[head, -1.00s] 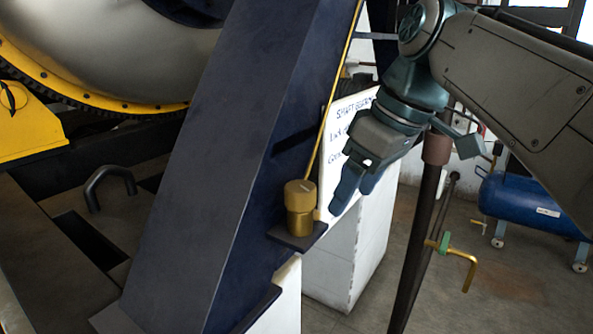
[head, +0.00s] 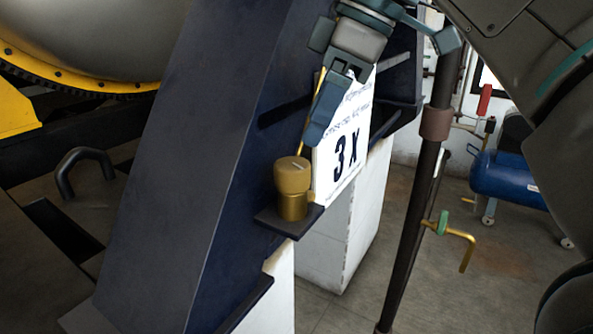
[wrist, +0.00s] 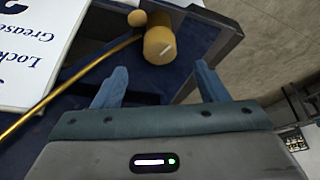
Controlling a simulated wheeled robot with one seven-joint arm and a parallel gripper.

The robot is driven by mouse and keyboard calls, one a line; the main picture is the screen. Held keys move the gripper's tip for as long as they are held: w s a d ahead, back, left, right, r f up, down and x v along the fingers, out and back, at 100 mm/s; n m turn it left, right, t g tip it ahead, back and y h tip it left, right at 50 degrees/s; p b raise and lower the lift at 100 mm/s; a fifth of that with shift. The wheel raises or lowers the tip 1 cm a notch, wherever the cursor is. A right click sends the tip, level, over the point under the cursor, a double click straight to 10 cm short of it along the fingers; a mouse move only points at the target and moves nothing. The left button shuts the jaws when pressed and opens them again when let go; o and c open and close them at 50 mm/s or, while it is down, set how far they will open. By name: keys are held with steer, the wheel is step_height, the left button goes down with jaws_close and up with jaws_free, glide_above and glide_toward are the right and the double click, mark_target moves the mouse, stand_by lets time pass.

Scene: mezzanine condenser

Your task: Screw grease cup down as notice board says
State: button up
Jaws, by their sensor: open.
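The brass grease cup (head: 292,180) stands upright on a small dark ledge (head: 288,222) beside the sloping blue beam. Its cap top bears a pale line. In the wrist view the grease cup (wrist: 160,44) shows ahead, between and beyond the fingertips. My gripper (head: 318,130) is open and empty, above and slightly right of the cup, apart from it. Its two fingers also show in the wrist view (wrist: 158,85). The white notice board (head: 343,150) stands behind the cup, partly hidden by my gripper; "3 x" is readable. In the wrist view the board (wrist: 35,50) shows "Lock" and "Grease".
A thin brass pipe (wrist: 68,86) runs close by the cup. The blue beam (head: 205,150) stands left of it. A dark upright pipe (head: 418,200) with a brass handle (head: 465,245) stands right. A blue tank (head: 505,180) is further back. Floor between is clear.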

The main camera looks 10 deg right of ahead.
mark_target(297, 163)
steer(key=x, duration=0.8)
steer(key=shift+b, duration=0.3)
steer(key=c, duration=1)
